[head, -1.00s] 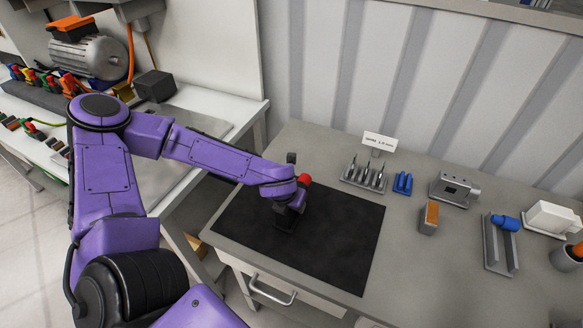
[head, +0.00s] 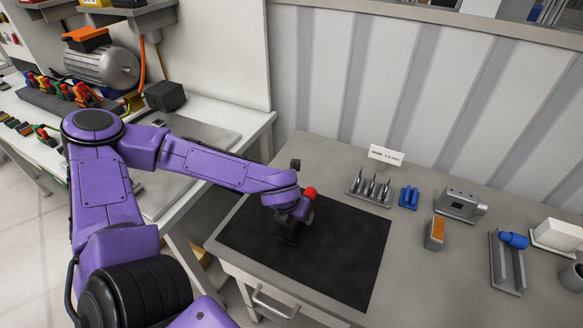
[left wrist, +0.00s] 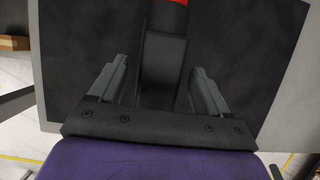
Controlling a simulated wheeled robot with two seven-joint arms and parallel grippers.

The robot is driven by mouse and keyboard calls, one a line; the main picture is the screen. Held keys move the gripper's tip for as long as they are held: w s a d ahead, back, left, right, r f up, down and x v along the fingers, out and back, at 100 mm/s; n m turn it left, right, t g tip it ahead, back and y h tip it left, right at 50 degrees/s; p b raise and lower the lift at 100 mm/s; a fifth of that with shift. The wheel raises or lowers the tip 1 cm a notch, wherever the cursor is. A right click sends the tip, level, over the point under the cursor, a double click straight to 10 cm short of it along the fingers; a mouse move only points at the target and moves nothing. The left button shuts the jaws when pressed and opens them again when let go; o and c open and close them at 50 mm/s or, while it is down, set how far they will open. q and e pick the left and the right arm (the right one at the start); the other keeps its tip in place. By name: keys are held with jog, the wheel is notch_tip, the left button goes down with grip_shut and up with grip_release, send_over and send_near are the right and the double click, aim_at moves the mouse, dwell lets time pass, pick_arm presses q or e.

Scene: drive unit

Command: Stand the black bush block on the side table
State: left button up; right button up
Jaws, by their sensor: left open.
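A black block with a red end, which I take for the black bush block (left wrist: 163,62), is between the jaws of my left gripper (left wrist: 157,92) in the left wrist view. The jaws are open, with a gap visible on each side of it. In the head view its red end (head: 310,191) shows beside my left gripper (head: 291,232), low over the black mat (head: 340,250) on the grey side table (head: 420,285). The arm hides most of the block there, and I cannot tell whether its base touches the mat. My right gripper is not in view.
Behind and right of the mat are a rack of pointed tools (head: 369,189), a blue piece (head: 408,197), an orange-topped block (head: 435,233) and a metal unit (head: 460,203). A dark box (head: 165,96) and a motor (head: 103,66) are on the left bench. The mat's right part is clear.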

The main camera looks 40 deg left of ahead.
pick_arm(q)
jog(key=p+v, duration=0.1)
jog(key=v, duration=0.7)
